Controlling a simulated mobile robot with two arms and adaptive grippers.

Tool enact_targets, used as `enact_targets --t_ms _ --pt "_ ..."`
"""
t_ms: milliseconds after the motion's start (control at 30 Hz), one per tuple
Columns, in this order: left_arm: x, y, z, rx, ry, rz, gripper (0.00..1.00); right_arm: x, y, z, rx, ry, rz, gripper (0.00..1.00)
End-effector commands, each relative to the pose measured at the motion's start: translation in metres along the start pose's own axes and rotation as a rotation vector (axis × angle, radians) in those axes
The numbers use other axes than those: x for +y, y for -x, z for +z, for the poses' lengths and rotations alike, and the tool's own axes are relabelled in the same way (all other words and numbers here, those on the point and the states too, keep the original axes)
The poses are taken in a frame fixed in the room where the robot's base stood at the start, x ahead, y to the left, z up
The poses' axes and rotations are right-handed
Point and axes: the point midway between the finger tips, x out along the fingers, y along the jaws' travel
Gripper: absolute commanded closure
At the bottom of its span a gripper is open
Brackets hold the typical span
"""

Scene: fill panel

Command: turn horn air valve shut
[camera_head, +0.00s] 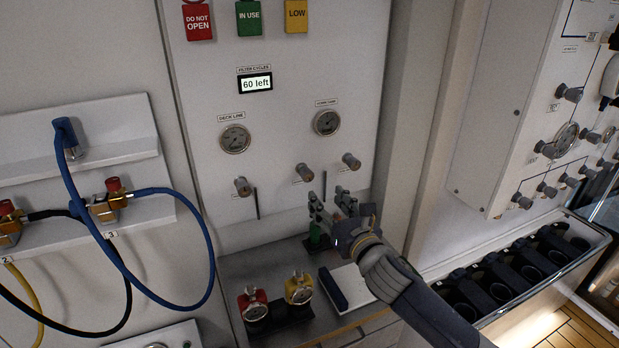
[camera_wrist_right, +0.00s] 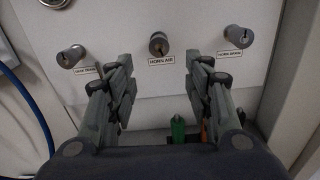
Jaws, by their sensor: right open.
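The horn air valve (camera_head: 304,172) is a grey knob on the white panel, the middle of three in a row below the gauges. In the right wrist view the horn air valve (camera_wrist_right: 159,44) sits above its "HORN AIR" label, centred ahead of the gap between my fingers. My right gripper (camera_head: 328,203) is open and empty, just below and to the right of the knob in the head view. In the right wrist view the fingers of my right gripper (camera_wrist_right: 159,82) stand wide apart and do not touch the knob. My left gripper is not in view.
The deck drain knob (camera_wrist_right: 71,56) is on the left and the horn drain knob (camera_wrist_right: 236,37) on the right. Below, a counter holds a red gauge piece (camera_head: 253,306), a yellow one (camera_head: 299,290) and a green item (camera_head: 317,237). A blue hose (camera_head: 209,262) hangs at left.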

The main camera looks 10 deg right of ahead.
Motion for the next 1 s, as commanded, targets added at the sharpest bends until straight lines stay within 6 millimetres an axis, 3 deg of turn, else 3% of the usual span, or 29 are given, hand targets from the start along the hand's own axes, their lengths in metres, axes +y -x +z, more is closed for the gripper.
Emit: enact_targets --t_ms 267,700,1000 --pt "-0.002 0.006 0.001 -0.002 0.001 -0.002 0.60 0.000 -0.022 0.007 -0.013 0.049 0.007 0.53" --pt "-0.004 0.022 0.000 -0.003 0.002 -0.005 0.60 0.001 -0.087 0.007 -0.012 0.046 0.007 0.53" --pt "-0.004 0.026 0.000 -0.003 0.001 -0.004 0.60 0.001 -0.109 0.006 -0.011 0.047 0.008 0.53"
